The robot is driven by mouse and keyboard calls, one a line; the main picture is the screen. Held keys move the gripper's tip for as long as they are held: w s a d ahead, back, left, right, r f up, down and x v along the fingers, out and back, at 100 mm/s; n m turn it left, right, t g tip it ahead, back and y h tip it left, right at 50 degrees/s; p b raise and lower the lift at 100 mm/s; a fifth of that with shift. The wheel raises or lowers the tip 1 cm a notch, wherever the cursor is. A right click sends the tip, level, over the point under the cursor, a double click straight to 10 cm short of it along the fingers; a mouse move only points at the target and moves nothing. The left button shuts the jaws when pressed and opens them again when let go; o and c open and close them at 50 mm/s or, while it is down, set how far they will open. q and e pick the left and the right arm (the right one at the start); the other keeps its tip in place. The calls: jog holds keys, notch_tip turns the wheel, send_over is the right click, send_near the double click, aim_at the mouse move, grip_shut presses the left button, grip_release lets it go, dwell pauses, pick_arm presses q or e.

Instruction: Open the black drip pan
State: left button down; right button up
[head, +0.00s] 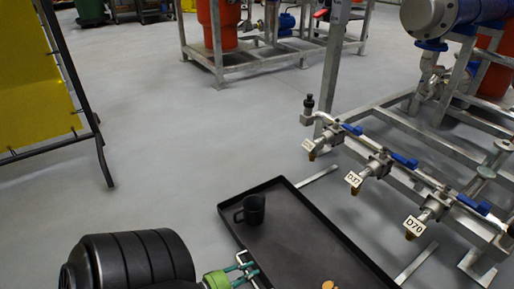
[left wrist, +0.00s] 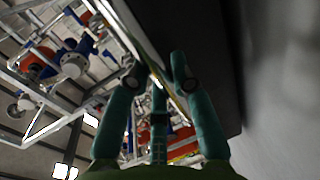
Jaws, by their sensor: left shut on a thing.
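The black drip pan (head: 295,240) is a shallow rectangular tray on the grey floor, below the row of valves. Its near end runs out of the bottom of the head view. A black mug (head: 254,210) stands upright in its far left corner. My left gripper (head: 246,265), with green fingers, is at the pan's left rim and shut on it. In the left wrist view the fingers (left wrist: 158,88) close around a thin edge, with the pan's dark wall (left wrist: 220,50) beside them. My right gripper is not in view.
Valves with blue handles and tags, such as D70 (head: 414,226), hang on a metal pipe frame (head: 375,115) along the pan's right. A small yellowish object (head: 328,285) shows at the bottom edge. A yellow panel (head: 35,75) stands at left. The floor between is clear.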

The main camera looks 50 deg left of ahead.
pick_arm(q)
jog(key=shift+s, duration=0.25)
jog(key=c, duration=1.1)
grip_release()
jog(key=shift+o, duration=0.2)
jog(key=v, duration=1.2)
jog(key=shift+a, duration=0.1)
